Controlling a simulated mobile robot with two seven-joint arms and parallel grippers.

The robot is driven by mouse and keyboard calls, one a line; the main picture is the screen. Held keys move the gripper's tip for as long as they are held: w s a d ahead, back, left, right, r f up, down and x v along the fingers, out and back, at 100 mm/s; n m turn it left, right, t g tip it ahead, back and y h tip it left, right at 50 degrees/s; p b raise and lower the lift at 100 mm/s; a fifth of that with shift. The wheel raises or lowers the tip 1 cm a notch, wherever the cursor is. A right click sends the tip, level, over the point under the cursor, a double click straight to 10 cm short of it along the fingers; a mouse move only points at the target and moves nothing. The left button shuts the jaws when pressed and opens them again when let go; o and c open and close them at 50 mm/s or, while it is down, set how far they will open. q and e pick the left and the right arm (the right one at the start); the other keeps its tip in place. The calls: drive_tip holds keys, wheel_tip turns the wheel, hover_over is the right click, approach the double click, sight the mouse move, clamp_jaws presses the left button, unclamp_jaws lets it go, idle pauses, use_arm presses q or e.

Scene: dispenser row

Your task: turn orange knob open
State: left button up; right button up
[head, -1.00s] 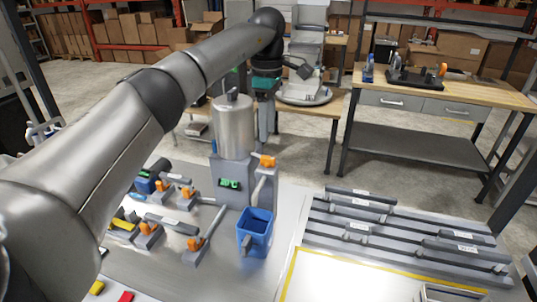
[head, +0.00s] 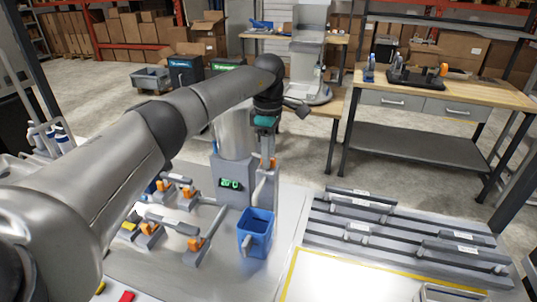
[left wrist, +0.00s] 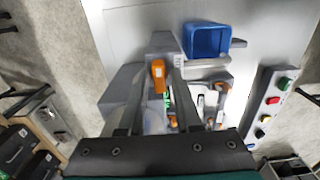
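The orange knob (head: 272,163) sits on top of the grey dispenser post beside the metal tank (head: 235,140). My left gripper (head: 266,150) is above it, pointing down, and partly hides it in the head view. In the left wrist view the orange knob (left wrist: 158,75) shows between the two spread fingers of my left gripper (left wrist: 159,78). The gripper is open, and I cannot tell whether a finger touches the knob. A blue container (head: 255,232) stands below, in front of the post. My right gripper is not in view.
A green-lit display (head: 230,184) is on the tank's base. Several grey levers with orange parts (head: 190,193) stand to the left. A dark slotted rack (head: 400,235) lies to the right. A button panel (left wrist: 270,103) shows in the left wrist view.

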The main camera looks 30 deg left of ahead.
use_arm(q)
clamp_jaws()
drive_tip(key=shift+r+n, duration=0.1)
drive_tip(key=shift+n, duration=0.2)
drive_tip(key=n+p, duration=0.2)
drive_tip(key=shift+n, duration=0.3)
drive_tip(key=n+p, duration=0.1)
drive_tip(key=n, duration=0.2)
drive_tip(key=shift+n, duration=0.3)
drive_tip(key=n+p, duration=0.2)
drive_tip(key=n, duration=0.3)
drive_tip(key=shift+p, duration=0.3)
drive_tip(key=n+p, duration=0.2)
drive_tip(key=n, duration=0.4)
drive_tip(key=shift+n, duration=0.3)
